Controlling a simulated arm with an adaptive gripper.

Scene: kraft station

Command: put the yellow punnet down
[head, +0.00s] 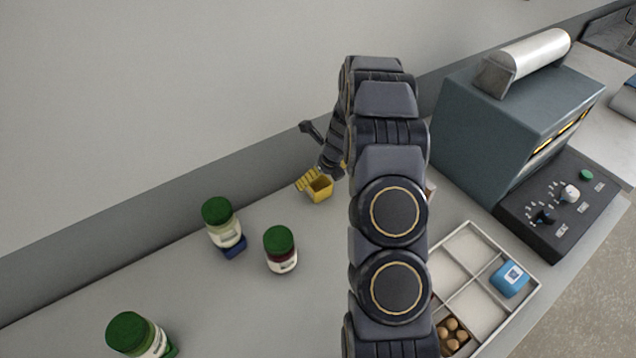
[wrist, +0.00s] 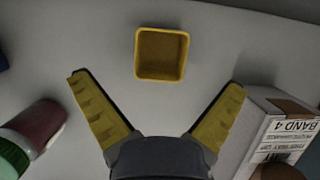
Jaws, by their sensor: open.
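The yellow punnet (wrist: 161,54) is a small square open-topped box. In the wrist view it stands upright on the pale counter, beyond the spread fingertips and centred between them. My gripper (wrist: 158,88) is open and empty, with its yellow fingers wide apart and clear of the punnet. In the head view the yellow punnet (head: 320,190) sits on the counter near the back wall. My gripper (head: 312,178) shows just beside it there, partly hidden by my arm.
Green-lidded jars (head: 281,250) stand to the left. A divided tray (head: 478,262) holds a blue box (head: 509,279) and brown eggs (head: 452,334). A grey machine (head: 510,125) stands at right. A white carton (wrist: 275,130) is close to the right finger.

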